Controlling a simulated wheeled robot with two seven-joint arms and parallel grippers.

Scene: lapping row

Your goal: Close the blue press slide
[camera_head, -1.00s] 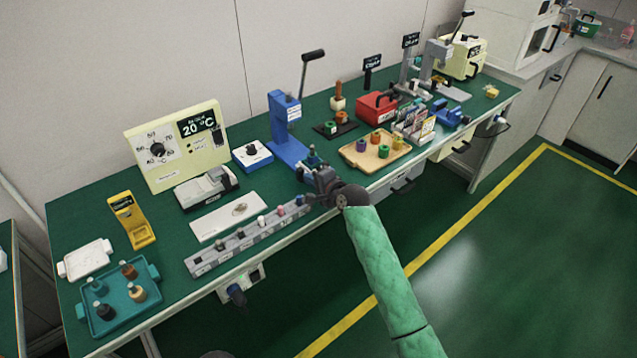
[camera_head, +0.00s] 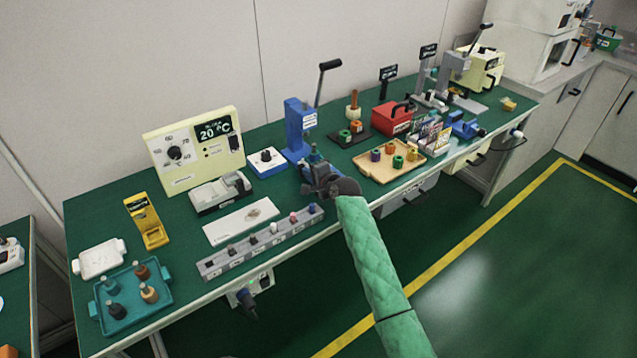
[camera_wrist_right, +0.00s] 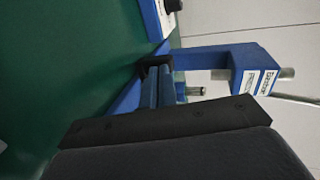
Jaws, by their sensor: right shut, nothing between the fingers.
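The blue press (camera_head: 297,130) stands upright at the middle of the bench, with its lever raised to the upper right. Its slide is at the front foot, largely hidden by my right gripper; a small blue-green piece (camera_head: 314,153) shows just above the gripper. My right gripper (camera_head: 312,172) is shut and empty, at the front of the press. In the right wrist view the blue press arm (camera_wrist_right: 222,58) shows at the upper right, and blue rails with a dark block lie just beyond my dark gripper. Whether the gripper touches the slide I cannot tell. My left gripper is not in view.
A grey rack (camera_head: 262,243) with several small parts lies along the front edge, left of my arm. A wooden tray (camera_head: 372,168) with several coloured rings is to the right.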

